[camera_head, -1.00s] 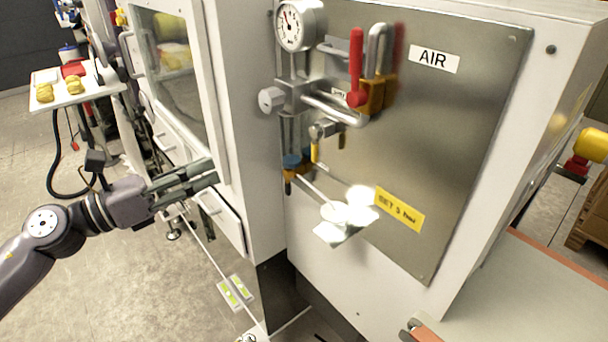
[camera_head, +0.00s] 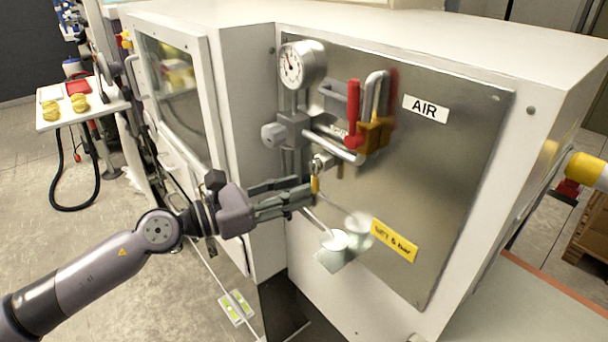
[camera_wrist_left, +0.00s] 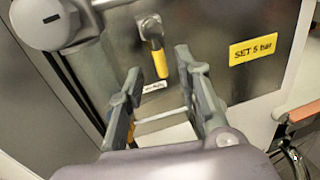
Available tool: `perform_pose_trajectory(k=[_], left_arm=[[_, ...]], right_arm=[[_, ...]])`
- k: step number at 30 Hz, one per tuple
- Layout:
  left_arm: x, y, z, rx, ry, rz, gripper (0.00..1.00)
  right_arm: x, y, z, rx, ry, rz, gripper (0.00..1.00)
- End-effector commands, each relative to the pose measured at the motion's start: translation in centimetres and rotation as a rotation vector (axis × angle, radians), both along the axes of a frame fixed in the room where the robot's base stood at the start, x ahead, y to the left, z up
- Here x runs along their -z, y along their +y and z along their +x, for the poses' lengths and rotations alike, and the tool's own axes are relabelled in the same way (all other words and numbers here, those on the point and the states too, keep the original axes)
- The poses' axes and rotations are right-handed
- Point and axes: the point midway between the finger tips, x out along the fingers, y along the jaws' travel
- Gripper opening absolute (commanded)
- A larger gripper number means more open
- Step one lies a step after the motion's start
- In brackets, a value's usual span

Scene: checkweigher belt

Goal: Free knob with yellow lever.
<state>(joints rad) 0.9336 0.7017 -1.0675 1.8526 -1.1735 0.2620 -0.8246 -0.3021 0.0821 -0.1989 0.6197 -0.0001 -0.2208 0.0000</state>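The yellow lever (camera_head: 315,185) hangs down from a small metal valve (camera_head: 322,163) on the steel panel. In the left wrist view the yellow lever (camera_wrist_left: 160,63) shows ahead, between the lines of the two fingers. My left gripper (camera_head: 303,190) is in front of the panel with its tips near the lever; contact cannot be told. In the wrist view the left gripper (camera_wrist_left: 157,80) has its fingers apart with nothing held. A round grey knob (camera_head: 273,135) sticks out left of the pipes; it also shows in the wrist view (camera_wrist_left: 45,22). My right gripper is not in view.
A gauge (camera_head: 302,64), a curved pipe (camera_head: 335,147), a red handle (camera_head: 354,112) and an orange padlock (camera_head: 375,134) are above the gripper. A yellow "SET 5 bar" label (camera_head: 395,241) is to the right.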

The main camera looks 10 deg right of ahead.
Motion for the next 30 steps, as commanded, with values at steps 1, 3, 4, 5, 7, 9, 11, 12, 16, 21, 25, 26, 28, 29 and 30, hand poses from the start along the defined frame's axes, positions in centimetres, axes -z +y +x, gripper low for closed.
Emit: perform_pose_trajectory(k=[1,3,4,5,7,9,11,12,16,21,25,26,28,29,30], left_arm=[[-0.3,-0.8,0.3,0.001,0.001,-0.001,0.31],[-0.2,-1.5,0.7,0.000,-0.001,-0.002,0.31],[-0.2,-1.8,0.8,0.000,-0.001,-0.002,0.31],[-0.2,-2.0,0.9,0.000,0.000,-0.001,0.31],[0.0,-2.4,1.0,0.000,0.001,0.000,0.31],[0.0,-2.6,1.1,0.000,0.001,0.000,0.31],[0.0,-2.7,1.1,0.000,0.001,0.000,0.31],[0.1,-2.7,1.1,0.000,0.001,0.000,0.31],[0.1,-2.7,1.1,-0.001,0.001,0.000,0.31],[0.0,-2.7,1.1,-0.001,0.001,0.000,0.22],[0.0,-2.7,1.1,-0.001,0.001,0.000,0.13],[0.0,-2.7,1.1,-0.001,0.001,0.000,0.11],[0.0,-2.7,1.1,-0.001,0.001,0.000,0.07],[0.0,-2.7,1.1,-0.001,0.001,0.000,0.05],[0.0,-2.7,1.1,-0.001,0.001,0.000,0.02]], right_arm=[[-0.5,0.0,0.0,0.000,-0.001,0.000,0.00],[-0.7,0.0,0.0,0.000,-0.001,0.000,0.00],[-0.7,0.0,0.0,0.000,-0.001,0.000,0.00],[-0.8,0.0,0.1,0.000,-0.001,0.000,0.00],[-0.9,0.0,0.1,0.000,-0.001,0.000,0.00],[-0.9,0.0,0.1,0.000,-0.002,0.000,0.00],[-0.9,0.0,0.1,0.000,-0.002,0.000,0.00],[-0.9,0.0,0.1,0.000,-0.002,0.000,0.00],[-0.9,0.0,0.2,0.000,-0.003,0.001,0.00],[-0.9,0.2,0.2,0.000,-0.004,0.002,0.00],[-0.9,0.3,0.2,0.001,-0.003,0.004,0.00],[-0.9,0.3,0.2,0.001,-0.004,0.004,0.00],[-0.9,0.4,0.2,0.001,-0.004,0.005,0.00],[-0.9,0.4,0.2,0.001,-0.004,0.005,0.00],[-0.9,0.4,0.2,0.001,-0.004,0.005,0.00]])
